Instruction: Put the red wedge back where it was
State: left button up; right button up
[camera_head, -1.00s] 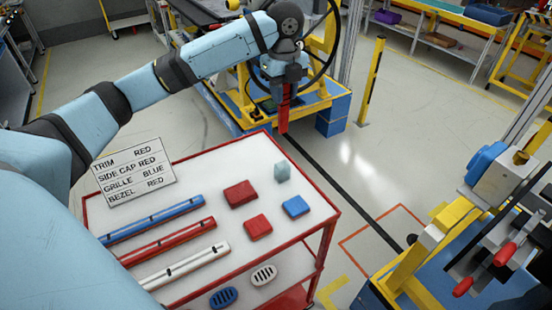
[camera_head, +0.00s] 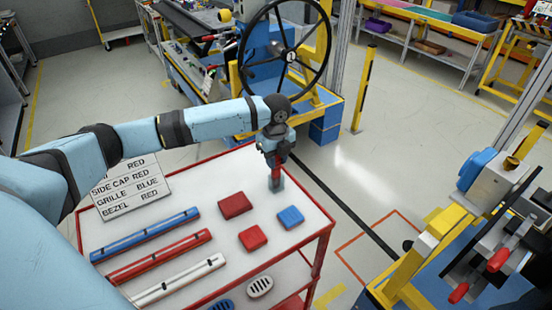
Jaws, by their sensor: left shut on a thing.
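My left gripper (camera_head: 277,156) is shut on the red wedge (camera_head: 276,172) and holds it upright, pointing down. The wedge is over the far right part of the white-topped red cart (camera_head: 190,240). My right gripper is not in view.
Red blocks (camera_head: 235,206) (camera_head: 252,238) and a blue block (camera_head: 291,217) lie near the holder. A steering wheel (camera_head: 288,56) stands behind.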

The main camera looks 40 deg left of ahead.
pick_arm(q)
jog(key=shift+f, duration=0.15)
jog(key=o, duration=0.9)
jog(key=shift+f, duration=0.1)
notch_tip(320, 180, up, 12)
jog(key=shift+r+b, duration=0.2)
jog(key=shift+b, duration=0.15)
jog(key=shift+f, duration=0.1)
